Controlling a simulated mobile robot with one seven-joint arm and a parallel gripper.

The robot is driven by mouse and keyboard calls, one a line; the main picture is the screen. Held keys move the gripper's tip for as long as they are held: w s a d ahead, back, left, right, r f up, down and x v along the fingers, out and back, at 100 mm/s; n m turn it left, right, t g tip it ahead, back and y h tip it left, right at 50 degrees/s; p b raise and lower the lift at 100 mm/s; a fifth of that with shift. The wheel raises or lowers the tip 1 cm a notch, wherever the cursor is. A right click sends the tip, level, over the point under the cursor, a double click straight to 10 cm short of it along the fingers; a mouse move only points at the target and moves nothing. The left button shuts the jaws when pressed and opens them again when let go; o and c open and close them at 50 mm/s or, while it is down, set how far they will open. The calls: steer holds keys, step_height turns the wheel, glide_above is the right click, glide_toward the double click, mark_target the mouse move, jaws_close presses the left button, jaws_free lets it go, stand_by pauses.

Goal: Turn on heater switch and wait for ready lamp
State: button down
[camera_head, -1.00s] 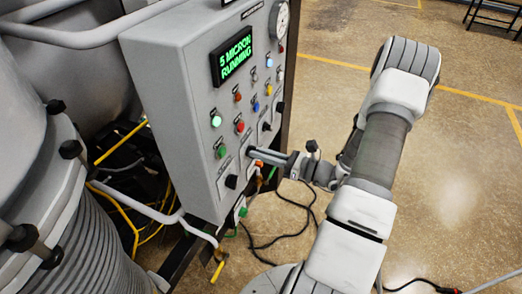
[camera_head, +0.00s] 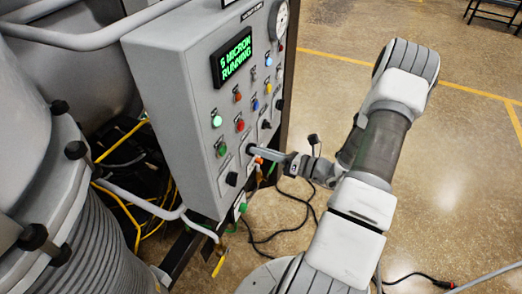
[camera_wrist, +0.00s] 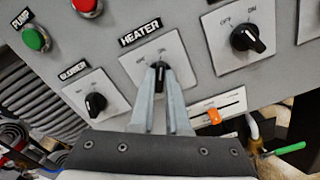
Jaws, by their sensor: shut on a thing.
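The heater switch (camera_wrist: 160,76) is a black rotary knob on a light plate under the HEATER label in the wrist view. Its OFF and ON marks are above it, and the knob appears to point toward ON. My gripper (camera_wrist: 161,71) is shut on this knob, one finger on each side. In the head view my gripper (camera_head: 254,150) reaches the lower part of the grey control panel (camera_head: 160,75) and hides most of the switch. A pale green lamp (camera_head: 216,121) glows on the panel. I cannot read which lamp is the ready lamp.
The display (camera_head: 232,62) reads "5 MICRON RUNNING" in green. Another black knob (camera_wrist: 96,104) is left of the heater switch and one (camera_wrist: 248,39) is right. An orange-handled slider (camera_wrist: 214,116) is below right. Cables (camera_head: 285,215) lie on the floor.

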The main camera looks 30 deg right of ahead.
steer(key=c, duration=0.9)
jaws_free()
steer(key=b+v, duration=0.3)
steer(key=v, duration=1.4)
steer(key=shift+s, duration=0.2)
steer(key=shift+d, duration=0.15)
